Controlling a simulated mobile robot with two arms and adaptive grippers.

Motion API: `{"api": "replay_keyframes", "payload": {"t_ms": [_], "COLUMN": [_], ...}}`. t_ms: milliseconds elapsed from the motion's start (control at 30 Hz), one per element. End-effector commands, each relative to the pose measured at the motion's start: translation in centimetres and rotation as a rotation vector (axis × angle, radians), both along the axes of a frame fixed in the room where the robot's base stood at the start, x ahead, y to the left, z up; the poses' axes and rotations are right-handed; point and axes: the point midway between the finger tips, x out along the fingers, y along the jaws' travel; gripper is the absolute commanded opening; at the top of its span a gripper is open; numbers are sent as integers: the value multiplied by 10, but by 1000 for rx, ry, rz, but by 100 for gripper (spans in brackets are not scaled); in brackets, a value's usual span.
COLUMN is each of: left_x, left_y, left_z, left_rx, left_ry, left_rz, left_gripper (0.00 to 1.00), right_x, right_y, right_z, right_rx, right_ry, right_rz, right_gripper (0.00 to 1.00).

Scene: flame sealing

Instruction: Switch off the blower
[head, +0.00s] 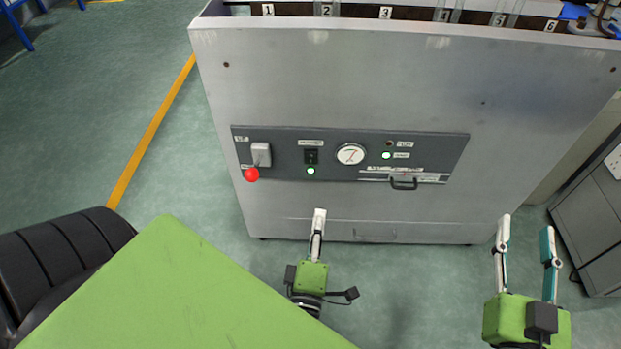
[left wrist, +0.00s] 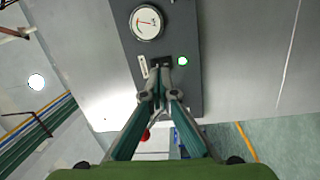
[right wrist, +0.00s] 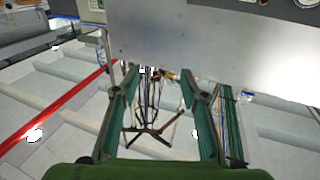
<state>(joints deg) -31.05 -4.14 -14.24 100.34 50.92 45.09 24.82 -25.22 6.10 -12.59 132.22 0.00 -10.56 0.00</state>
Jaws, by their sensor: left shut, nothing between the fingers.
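The control panel (head: 430,150) is on the front of the grey metal cabinet. A small black switch (head: 311,156) sits on it, under a label too small to read, with a lit green lamp (head: 311,170) below. In the left wrist view the switch (left wrist: 160,62) and the lit lamp (left wrist: 182,61) lie just beyond my fingertips. My left gripper (head: 319,213) is shut and empty, pointing at the cabinet; in the head view its tips appear below the panel. I cannot tell the gap to the switch. My right gripper (head: 525,232) is open and empty at the lower right.
Left of the switch is a lever with a red ball (head: 251,174). To the right are a round gauge (head: 351,154), another lit green lamp (head: 386,155) and a black handle (head: 404,183). A grey cabinet (head: 590,225) stands at right.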

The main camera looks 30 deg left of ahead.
Motion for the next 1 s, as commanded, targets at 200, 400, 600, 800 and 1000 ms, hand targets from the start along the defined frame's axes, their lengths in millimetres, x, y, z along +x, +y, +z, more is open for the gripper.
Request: {"api": "replay_keyframes", "payload": {"t_ms": [200, 400, 600, 800, 1000], "left_x": [-11, -11, -9, 12, 48], "left_y": [23, 24, 25, 37, 59], "left_z": [9, 12, 12, 15, 20], "left_rx": [-101, -107, -105, -103, -103], "left_ry": [-97, -102, -102, -104, -105], "left_rz": [97, 101, 100, 100, 100], "left_gripper": [0, 0, 0, 0, 0], "right_x": [-17, -18, -18, -21, -30], "right_y": [-3, -3, -3, -2, -1], "right_z": [41, 46, 46, 59, 83], "right_rx": [29, 31, 32, 50, 83], "right_ry": [-110, -117, -121, -185, -304], "right_rz": [2, 2, 2, 7, 14], "right_gripper": [40, 40, 40, 40, 40]}}
